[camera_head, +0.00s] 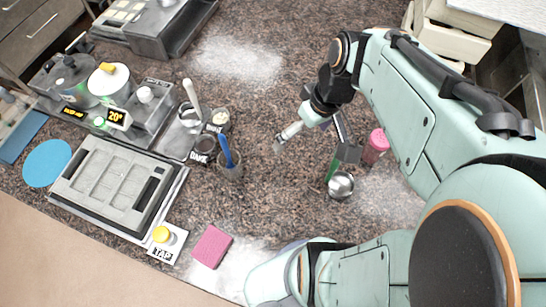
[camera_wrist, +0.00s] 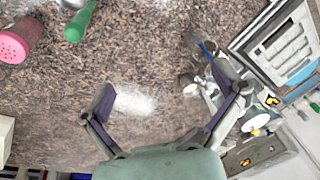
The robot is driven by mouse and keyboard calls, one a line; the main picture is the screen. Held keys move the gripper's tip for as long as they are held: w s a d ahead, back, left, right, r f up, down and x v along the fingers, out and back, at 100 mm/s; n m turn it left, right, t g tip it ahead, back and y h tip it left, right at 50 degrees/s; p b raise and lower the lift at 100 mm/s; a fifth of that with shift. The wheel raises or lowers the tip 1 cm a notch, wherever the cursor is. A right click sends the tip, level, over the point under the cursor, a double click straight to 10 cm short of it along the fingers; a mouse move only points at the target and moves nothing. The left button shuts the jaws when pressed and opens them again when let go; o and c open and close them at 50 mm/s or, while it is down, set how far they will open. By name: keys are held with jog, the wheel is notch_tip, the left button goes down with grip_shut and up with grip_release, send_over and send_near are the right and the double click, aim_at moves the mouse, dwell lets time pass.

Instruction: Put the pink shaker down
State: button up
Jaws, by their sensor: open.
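The pink shaker (camera_head: 376,146) stands on the speckled worktop, to the right of my gripper (camera_head: 313,148) in the head view. In the wrist view the shaker (camera_wrist: 22,39) is at the upper left, its holed lid showing. It is apart from my fingers. My gripper (camera_wrist: 163,88) is open, with the fingers spread wide and nothing between them.
A metal scoop (camera_head: 341,185) with a green handle (camera_wrist: 80,20) lies beside the shaker, partly behind a finger in the head view. A cup with a blue tool (camera_head: 229,165), a grey mould (camera_head: 110,185) and a pink sponge (camera_head: 212,246) are to the left. Pale powder patches mark the worktop.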

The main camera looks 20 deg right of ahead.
jog(key=s+a+r+g+h, duration=0.1)
jog(key=s+a, duration=0.7)
jog(key=a, duration=0.1)
jog(key=shift+s+r+g, duration=0.3)
jog(key=shift+r+g, duration=0.05)
jog(key=shift+g, duration=0.05)
dwell(0.4)
